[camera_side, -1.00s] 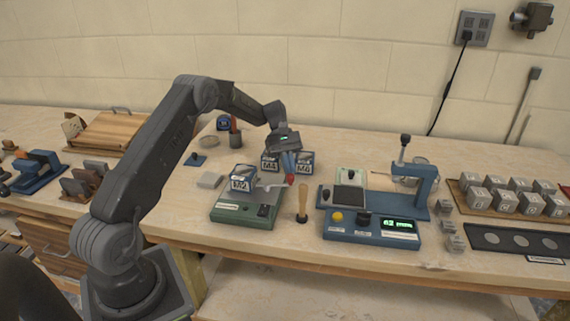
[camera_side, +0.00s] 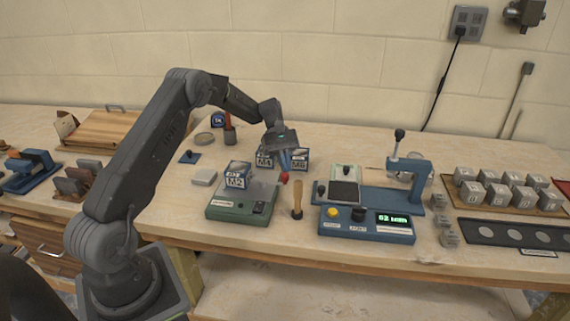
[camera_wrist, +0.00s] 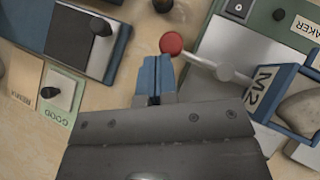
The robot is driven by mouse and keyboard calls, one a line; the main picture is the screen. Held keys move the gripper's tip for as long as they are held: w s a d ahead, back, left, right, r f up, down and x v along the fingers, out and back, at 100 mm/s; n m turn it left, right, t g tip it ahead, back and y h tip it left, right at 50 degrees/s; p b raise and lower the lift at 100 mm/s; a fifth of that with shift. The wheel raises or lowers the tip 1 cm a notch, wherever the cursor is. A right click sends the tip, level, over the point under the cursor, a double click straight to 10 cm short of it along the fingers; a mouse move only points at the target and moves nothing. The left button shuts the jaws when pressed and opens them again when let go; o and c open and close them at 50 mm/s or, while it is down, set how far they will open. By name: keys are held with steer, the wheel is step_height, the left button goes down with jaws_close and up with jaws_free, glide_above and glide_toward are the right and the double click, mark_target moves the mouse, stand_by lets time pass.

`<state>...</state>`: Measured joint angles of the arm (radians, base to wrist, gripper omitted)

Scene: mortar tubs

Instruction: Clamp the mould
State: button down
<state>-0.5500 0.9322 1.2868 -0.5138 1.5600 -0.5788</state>
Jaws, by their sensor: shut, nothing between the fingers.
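The mould appears to be the blue-framed M2 tub (camera_side: 237,175) on the green shaker (camera_side: 242,205); in the wrist view the tub (camera_wrist: 290,100) holds a grey lump. A pale lever (camera_wrist: 215,68) with a red knob (camera_wrist: 171,43) runs from the shaker beside the tub. The knob (camera_side: 284,177) also shows in the side view, at the shaker's right. My gripper (camera_wrist: 154,66) has its blue fingertips shut and empty, just short of the knob. In the side view my gripper (camera_side: 286,160) is above the knob; whether they touch cannot be told.
Two more tubs, M4 (camera_side: 264,161) and another (camera_side: 300,159), stand behind my gripper. A wooden-handled tool (camera_side: 297,200) stands right of the shaker. Further right is a blue gauge with a green display (camera_side: 393,219). Grey cubes (camera_side: 497,190) fill a tray at the right.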

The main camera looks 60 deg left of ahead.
steer(key=v, duration=1.2)
steer(key=shift+a, duration=0.1)
steer(key=s+d+r+m+t+y, duration=0.1)
steer(key=s+d+r+m+y, duration=0.25)
steer(key=d+r, duration=0.45)
steer(key=s+d+r+m+t+y, duration=0.25)
steer(key=s+d+r, duration=0.3)
steer(key=d, duration=0.45)
steer(key=s+d+f+m+t+y, duration=0.1)
steer(key=s+d+m, duration=0.3)
steer(key=s, duration=0.6)
steer(key=s+d+f+m+t+y, duration=0.1)
steer(key=s+d+f+m+t, duration=0.2)
steer(key=s, duration=0.6)
steer(key=shift+s+d+f+m+y, duration=0.2)
steer(key=shift+s+d+m+y, duration=0.15)
steer(key=shift+d+m, duration=0.65)
